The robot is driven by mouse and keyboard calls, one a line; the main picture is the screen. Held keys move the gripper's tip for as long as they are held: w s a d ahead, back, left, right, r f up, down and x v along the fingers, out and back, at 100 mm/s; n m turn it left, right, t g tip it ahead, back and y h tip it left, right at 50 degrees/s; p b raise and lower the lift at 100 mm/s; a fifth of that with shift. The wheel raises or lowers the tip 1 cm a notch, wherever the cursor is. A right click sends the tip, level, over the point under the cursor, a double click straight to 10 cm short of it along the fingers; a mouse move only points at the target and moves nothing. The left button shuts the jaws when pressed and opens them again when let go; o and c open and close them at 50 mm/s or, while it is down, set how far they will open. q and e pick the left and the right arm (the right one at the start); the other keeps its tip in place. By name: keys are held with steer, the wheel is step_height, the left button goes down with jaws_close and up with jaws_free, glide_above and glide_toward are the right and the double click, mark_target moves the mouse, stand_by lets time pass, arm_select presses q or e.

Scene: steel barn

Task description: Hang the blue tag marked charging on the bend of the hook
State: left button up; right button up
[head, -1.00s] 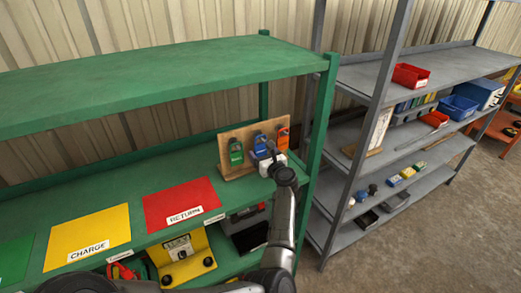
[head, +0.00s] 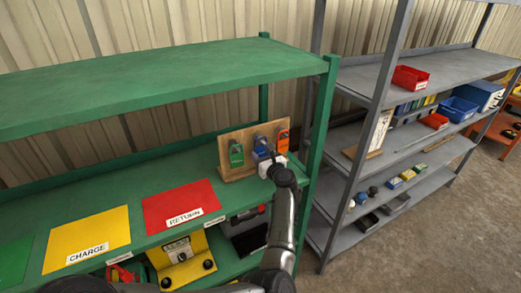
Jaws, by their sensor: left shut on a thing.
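A wooden board (head: 227,171) with hooks stands on the middle shelf of the green rack. A green tag (head: 236,155) hangs at its left and an orange tag (head: 283,139) at its right. The blue tag (head: 261,149) is between them, in front of the board. My left gripper (head: 267,158) is at the blue tag, shut on it. The gripper and the tag's small size hide the fingertips and much of the hook behind. I cannot tell whether the tag touches the hook's bend. My right gripper is not in view.
The green rack's upper shelf (head: 150,80) overhangs the board, and its right post (head: 323,120) stands close to my arm. Red RETURN (head: 180,196) and yellow CHARGE (head: 85,230) mats lie left of the board. A grey rack (head: 400,75) with bins stands at right.

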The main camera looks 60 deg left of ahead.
arm_select(q)
steer(key=shift+r, duration=0.2)
steer(key=shift+r+p, duration=0.3)
steer(key=shift+r, duration=0.05)
steer(key=shift+r, duration=0.2)
steer(key=d, duration=0.7)
stand_by(0.6)
steer(key=shift+s, duration=0.15)
